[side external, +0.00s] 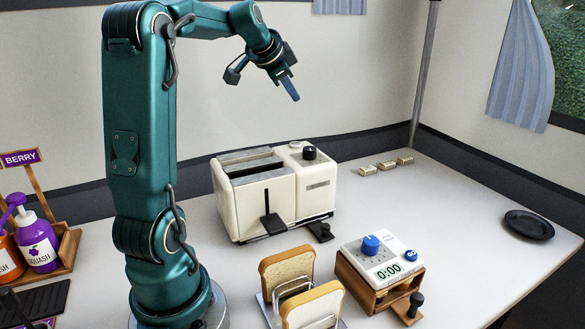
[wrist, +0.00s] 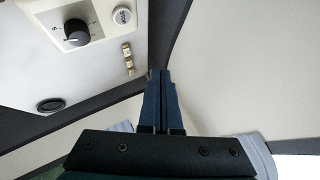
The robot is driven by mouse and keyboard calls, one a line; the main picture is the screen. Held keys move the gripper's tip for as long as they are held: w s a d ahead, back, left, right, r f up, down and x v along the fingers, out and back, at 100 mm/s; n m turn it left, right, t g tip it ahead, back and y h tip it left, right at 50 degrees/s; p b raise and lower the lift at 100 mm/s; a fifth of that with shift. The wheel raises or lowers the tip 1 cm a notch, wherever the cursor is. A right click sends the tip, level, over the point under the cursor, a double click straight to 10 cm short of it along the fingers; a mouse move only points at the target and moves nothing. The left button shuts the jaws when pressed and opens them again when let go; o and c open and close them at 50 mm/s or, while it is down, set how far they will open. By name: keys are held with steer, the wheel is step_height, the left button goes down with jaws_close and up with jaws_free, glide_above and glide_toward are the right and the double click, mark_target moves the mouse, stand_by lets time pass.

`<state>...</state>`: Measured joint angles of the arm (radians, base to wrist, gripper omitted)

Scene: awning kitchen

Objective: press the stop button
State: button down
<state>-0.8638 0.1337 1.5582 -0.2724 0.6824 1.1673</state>
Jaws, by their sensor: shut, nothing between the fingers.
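The cream toaster (side external: 266,195) stands on the counter below my gripper. On its top right end is a small pale round button (side external: 295,144) beside a black knob (side external: 309,153). In the wrist view the button (wrist: 122,15) is white with dark lettering, too small to read surely, and the black knob (wrist: 76,34) is left of it. My gripper (side external: 294,96) is shut and empty, in the air well above the toaster's right end, touching nothing. Its blue fingers (wrist: 160,80) show together in the wrist view.
A timer (side external: 380,258) with a blue dial and blue button sits on a wooden stand at front right. Toast slices (side external: 288,268) stand in a rack. Squash bottles (side external: 38,243) are at left. Small blocks (side external: 387,164) and a black dish (side external: 529,224) lie on the right counter.

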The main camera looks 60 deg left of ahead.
steer(key=shift+f, duration=0.1)
glide_above(292, 145)
step_height(292, 145, down, 6)
steer(key=shift+w+f, duration=0.15)
steer(key=shift+f, duration=1.15)
steer(key=shift+f, duration=0.1)
stand_by(1.5)
steer(key=shift+f, duration=0.3)
steer(key=shift+r, duration=0.1)
stand_by(0.3)
steer(key=shift+r, duration=0.35)
